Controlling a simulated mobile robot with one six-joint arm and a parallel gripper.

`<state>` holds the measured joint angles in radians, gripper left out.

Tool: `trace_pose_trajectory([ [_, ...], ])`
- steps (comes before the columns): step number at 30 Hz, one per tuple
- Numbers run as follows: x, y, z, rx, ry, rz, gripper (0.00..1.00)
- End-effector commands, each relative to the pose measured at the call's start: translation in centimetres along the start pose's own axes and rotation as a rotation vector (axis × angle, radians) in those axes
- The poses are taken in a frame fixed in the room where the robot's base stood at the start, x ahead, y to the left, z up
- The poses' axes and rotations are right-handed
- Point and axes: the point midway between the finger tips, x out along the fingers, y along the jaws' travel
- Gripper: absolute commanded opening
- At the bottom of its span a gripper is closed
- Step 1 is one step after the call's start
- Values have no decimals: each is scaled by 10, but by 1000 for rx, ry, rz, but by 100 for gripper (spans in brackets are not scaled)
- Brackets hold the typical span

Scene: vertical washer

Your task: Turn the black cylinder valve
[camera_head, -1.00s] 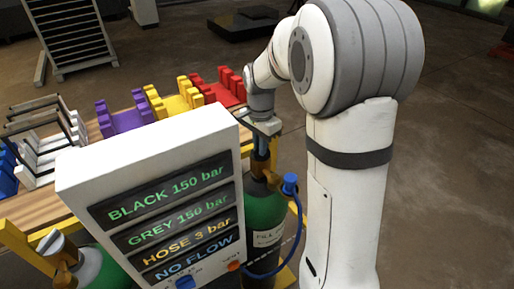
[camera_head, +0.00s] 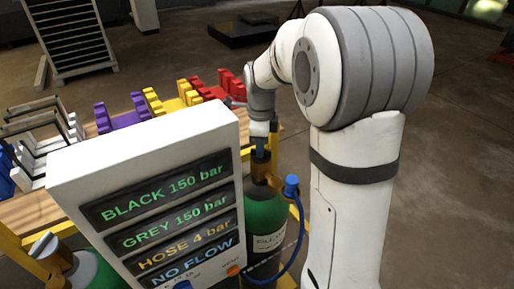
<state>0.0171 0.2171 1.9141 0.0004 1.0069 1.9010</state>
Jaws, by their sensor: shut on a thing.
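The fingertips and the valve's handle are small and mostly hidden. The white display box (camera_head: 70,168) reads BLACK 150 bar, GREY 150 bar, HOSE 4 bar and NO FLOW. A second cylinder (camera_head: 95,270) with a grey handle (camera_head: 44,246) is at the lower left.
A blue fitting (camera_head: 291,184) with a blue hose (camera_head: 299,235) is close to the right of the valve. Purple (camera_head: 122,118), yellow (camera_head: 155,100) and red (camera_head: 204,90) racks stand on the wooden bench behind. Open floor lies to the right.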

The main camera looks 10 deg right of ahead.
Motion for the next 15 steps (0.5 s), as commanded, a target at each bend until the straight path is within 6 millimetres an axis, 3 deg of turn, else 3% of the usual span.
trace_pose_trajectory([
  [15,2,2,-3,139,9,10,0],
])
